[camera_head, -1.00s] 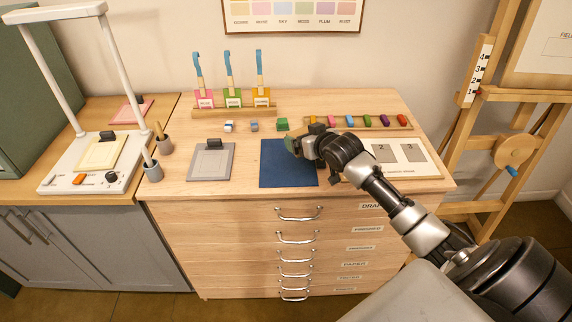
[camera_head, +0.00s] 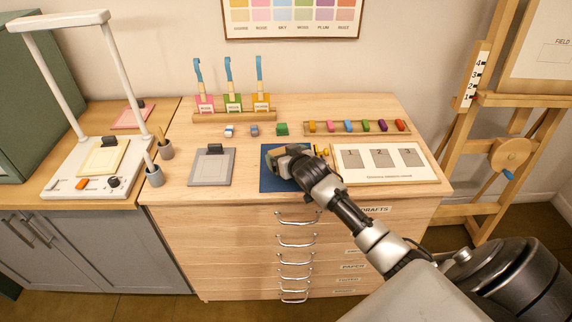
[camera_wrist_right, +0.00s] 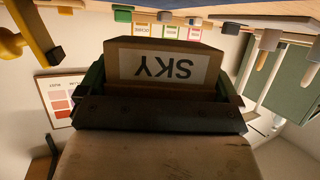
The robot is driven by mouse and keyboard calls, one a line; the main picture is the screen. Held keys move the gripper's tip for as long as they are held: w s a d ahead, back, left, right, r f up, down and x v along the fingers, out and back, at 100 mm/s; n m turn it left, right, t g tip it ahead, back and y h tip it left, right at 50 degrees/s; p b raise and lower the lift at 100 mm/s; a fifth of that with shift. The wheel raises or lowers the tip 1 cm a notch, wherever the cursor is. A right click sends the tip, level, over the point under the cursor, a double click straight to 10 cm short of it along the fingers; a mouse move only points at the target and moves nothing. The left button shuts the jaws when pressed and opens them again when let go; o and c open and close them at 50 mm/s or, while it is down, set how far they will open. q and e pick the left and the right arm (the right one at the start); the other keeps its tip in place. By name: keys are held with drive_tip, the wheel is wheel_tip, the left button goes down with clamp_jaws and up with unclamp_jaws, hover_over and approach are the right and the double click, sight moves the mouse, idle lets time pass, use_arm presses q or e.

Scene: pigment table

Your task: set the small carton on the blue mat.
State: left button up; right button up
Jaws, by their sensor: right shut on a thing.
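The small carton (camera_wrist_right: 160,66) is brown with a white label reading SKY, upside down in the right wrist view. My right gripper (camera_wrist_right: 160,85) is shut on it, with a jaw on either side. In the head view my right gripper (camera_head: 284,158) is over the upper part of the blue mat (camera_head: 285,185). The gripper and wrist hide most of the carton there, and I cannot tell whether it touches the mat. My left gripper is not in view.
A grey pad (camera_head: 211,168) lies left of the mat. A white numbered board (camera_head: 385,175) lies to its right, with a yellow object (camera_head: 323,151) between. Small blocks, including a green one (camera_head: 282,129), and a tray of coloured pieces (camera_head: 357,128) stand behind.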

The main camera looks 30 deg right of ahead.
drive_tip(key=shift+f, duration=2)
drive_tip(key=o, duration=0.6)
drive_tip(key=shift+s, duration=0.1)
